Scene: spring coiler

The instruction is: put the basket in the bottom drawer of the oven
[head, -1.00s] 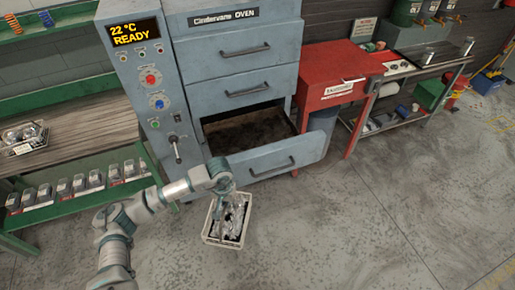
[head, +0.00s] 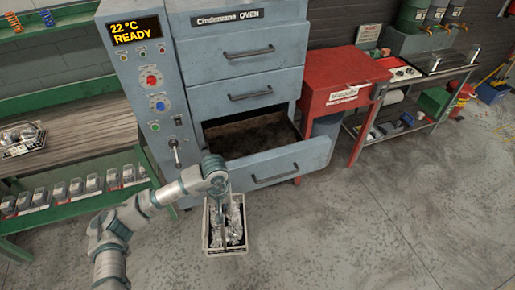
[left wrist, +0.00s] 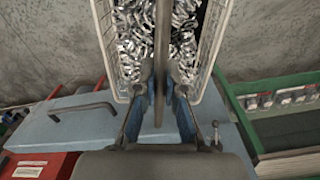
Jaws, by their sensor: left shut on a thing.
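The wire basket (head: 207,238) holds shiny metal coils and hangs from my left gripper (head: 219,194) in front of the oven (head: 243,60). In the left wrist view, my left gripper (left wrist: 160,88) is shut on the basket's central handle bar, and the basket's white wire wall (left wrist: 213,40) shows beside it. The bottom drawer (head: 262,162) of the oven is pulled open, and its dark inside (head: 250,134) looks empty. The basket is outside the drawer, on the near side of its front panel. My right gripper is not in view.
A green shelf rack (head: 75,212) with small boxes stands left of the oven, with another basket (head: 22,140) on its wooden top. A red cabinet (head: 345,85) and a workbench (head: 410,100) stand to the right. The floor (head: 340,225) in front is clear.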

